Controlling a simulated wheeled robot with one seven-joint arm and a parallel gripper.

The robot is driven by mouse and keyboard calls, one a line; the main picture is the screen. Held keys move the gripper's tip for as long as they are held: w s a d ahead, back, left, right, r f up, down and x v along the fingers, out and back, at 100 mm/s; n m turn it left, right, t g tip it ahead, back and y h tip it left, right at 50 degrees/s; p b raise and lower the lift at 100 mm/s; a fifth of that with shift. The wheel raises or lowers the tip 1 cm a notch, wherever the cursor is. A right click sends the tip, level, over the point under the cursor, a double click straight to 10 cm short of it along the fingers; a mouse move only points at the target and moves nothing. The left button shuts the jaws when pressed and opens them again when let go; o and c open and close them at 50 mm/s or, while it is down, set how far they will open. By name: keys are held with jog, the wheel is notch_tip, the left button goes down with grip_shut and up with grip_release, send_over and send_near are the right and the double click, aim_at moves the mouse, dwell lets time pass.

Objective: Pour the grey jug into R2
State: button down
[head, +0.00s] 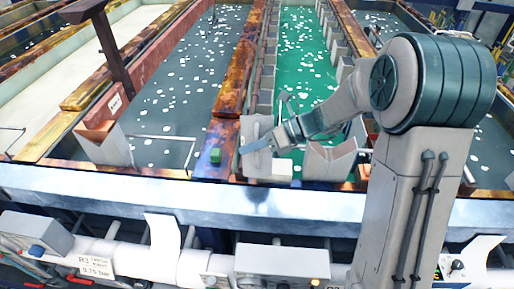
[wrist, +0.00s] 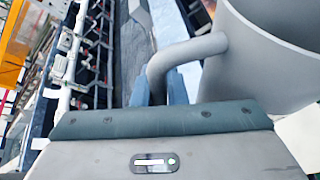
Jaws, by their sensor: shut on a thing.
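The grey jug (wrist: 275,45) fills the upper right of the wrist view, with its curved handle (wrist: 185,50) towards my gripper. My gripper (wrist: 165,85) is shut on that handle, its blue fingers on either side. In the head view my gripper (head: 270,140) is over the near end of the green-liquid tank, beside a pale grey body (head: 256,130) that seems to be the jug. I cannot tell the jug's tilt or contents. No R2 label is readable.
A green-liquid tank (head: 306,60) lies beyond my gripper, and a grey-blue tank (head: 180,90) is to its left. A grey angled box (head: 330,160) stands to the right. A sign reading R3 (head: 97,267) is on the front left.

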dwell(0.4)
jog(key=shift+w+r+m+g, duration=0.3)
jog(key=shift+r+m+g, duration=0.1)
jog(key=shift+m+g, duration=0.2)
dwell(0.8)
jog(key=shift+w+a+r+m+g, duration=0.15)
jog(key=shift+w+m+g, duration=0.25)
jog(key=shift+m, duration=0.2)
jog(key=shift+w, duration=0.1)
dwell(0.7)
jog(key=shift+w+m+g, duration=0.5)
jog(key=shift+w+m, duration=0.05)
jog(key=shift+m, duration=0.15)
